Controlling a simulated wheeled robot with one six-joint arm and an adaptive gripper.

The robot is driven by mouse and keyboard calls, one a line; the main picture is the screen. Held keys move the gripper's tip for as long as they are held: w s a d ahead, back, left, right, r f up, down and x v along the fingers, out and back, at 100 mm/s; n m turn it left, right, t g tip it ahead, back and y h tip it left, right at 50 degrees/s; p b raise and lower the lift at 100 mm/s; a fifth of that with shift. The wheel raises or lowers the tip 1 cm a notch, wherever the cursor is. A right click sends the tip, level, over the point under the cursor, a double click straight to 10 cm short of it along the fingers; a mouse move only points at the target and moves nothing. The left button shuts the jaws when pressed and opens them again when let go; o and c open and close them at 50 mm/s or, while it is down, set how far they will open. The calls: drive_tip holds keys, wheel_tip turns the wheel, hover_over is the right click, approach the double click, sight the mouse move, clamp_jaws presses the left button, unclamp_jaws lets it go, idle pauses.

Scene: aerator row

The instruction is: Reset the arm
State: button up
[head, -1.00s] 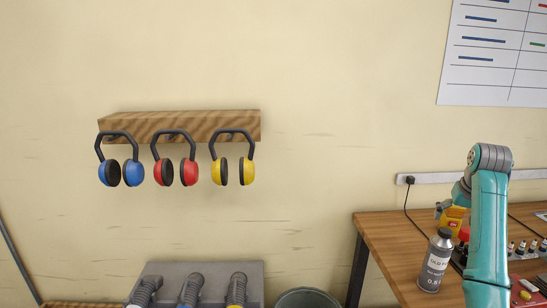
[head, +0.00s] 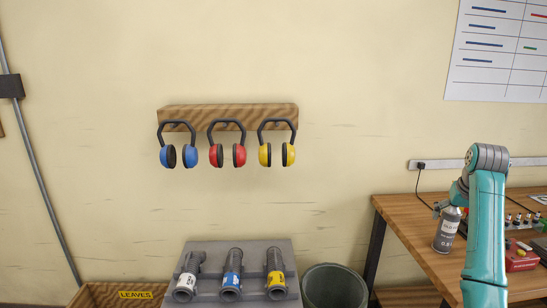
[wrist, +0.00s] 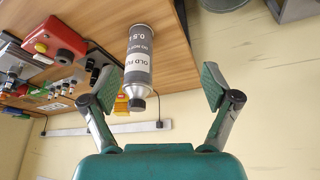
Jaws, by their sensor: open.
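My gripper (wrist: 158,88) is open in the wrist view, its two green-padded fingers spread wide with nothing held between them. A grey bottle (wrist: 138,62) with a dark cap and a label beginning "OLD FU" shows beyond the gap, apart from the fingers, on the wooden bench. In the head view my teal arm is raised at the right, in front of the bench, and mostly hides the gripper. The same bottle (head: 447,231) stands upright just left of the arm, its top partly covered.
Blue (head: 178,156), red (head: 227,155) and yellow (head: 277,154) ear defenders hang from a wooden wall rack (head: 228,115). Below are a grey stand (head: 210,258) with three tubes, a bin (head: 335,287) and a crate marked LEAVES (head: 105,292). The bench (head: 405,225) carries a red box (head: 521,259).

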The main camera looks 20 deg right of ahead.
drive_tip(key=w+a+f+t, duration=0.1)
drive_tip(key=a+f, duration=0.3)
drive_tip(key=f, duration=0.4)
drive_tip(key=a+f+n, duration=0.1)
drive_tip(key=a+f, duration=0.3)
drive_tip(key=f, duration=0.4)
drive_tip(key=w+a+f+t, duration=0.1)
drive_tip(key=a+f, duration=0.4)
drive_tip(key=f, duration=0.3)
drive_tip(key=s+a+f+n+t, duration=0.1)
drive_tip(key=s+a+f+t, duration=0.1)
drive_tip(key=s+a+f, duration=0.6)
drive_tip(key=s+a+f+n+t, duration=0.1)
drive_tip(key=s+a+f, duration=0.3)
drive_tip(key=a+f, duration=0.45)
drive_tip(key=s+a+r+n+t, duration=0.1)
drive_tip(key=s+a+t, duration=0.1)
drive_tip(key=s+a, duration=0.65)
drive_tip(key=s+a+r+n+t, duration=0.1)
drive_tip(key=s+a+r, duration=0.1)
drive_tip(key=s+a, duration=0.65)
drive_tip(key=s+a+r+n+t+y, duration=0.2)
drive_tip(key=s+r+t, duration=0.1)
drive_tip(key=s+r, duration=1.3)
drive_tip(key=s, duration=0.3)
drive_tip(key=shift+s+a+y, duration=0.3)
drive_tip(key=shift+s+a, duration=0.05)
drive_tip(key=shift+a, duration=0.05)
